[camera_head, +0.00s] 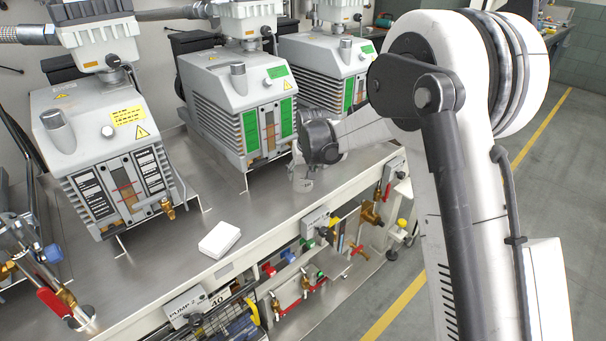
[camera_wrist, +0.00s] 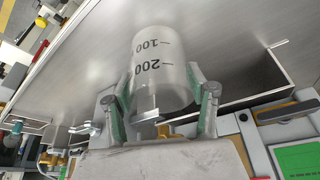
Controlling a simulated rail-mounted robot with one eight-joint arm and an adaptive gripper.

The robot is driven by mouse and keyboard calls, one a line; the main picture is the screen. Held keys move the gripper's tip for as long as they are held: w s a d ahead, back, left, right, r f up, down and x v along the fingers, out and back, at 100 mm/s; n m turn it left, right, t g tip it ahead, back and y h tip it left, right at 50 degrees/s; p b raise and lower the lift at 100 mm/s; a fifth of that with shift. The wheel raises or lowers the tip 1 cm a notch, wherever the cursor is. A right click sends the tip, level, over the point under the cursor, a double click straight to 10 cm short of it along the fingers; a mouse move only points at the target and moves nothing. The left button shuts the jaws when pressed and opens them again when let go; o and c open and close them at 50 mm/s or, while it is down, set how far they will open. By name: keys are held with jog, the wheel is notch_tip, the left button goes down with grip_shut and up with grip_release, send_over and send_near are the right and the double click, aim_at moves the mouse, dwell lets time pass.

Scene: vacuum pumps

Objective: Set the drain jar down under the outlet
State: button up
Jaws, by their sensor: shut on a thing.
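The drain jar (camera_wrist: 160,62) is a clear cylinder with black 100 and 200 marks. In the wrist view it is between the two green-padded fingers of my gripper (camera_wrist: 161,92), which are shut on it. In the head view the jar (camera_head: 303,184) shows low over the bench, in front of the middle pump (camera_head: 240,95). I cannot tell whether its base touches the bench. A metal piece (camera_wrist: 146,108) shows at the jar's near end in the wrist view. The middle pump's outlet is not clear in the head view, as my gripper (camera_head: 302,168) is in front of that area.
The steel bench (camera_head: 165,265) has clear room between the left pump (camera_head: 100,150) and the middle pump. A white block (camera_head: 219,240) lies near its front edge. The left pump has a brass valve (camera_head: 168,208). A right pump (camera_head: 330,65) stands behind. Valves and pipes line the bench front.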

jog(key=shift+w+a, duration=0.15)
jog(key=shift+w, duration=1.05)
jog(key=shift+w+a, duration=0.1)
jog(key=shift+w, duration=1.05)
jog(key=shift+f+b, duration=0.2)
jog(key=shift+b, duration=0.1)
jog(key=shift+f, duration=0.2)
jog(key=o, duration=1.3)
jog(key=shift+c, duration=0.2)
jog(key=v, duration=1.2)
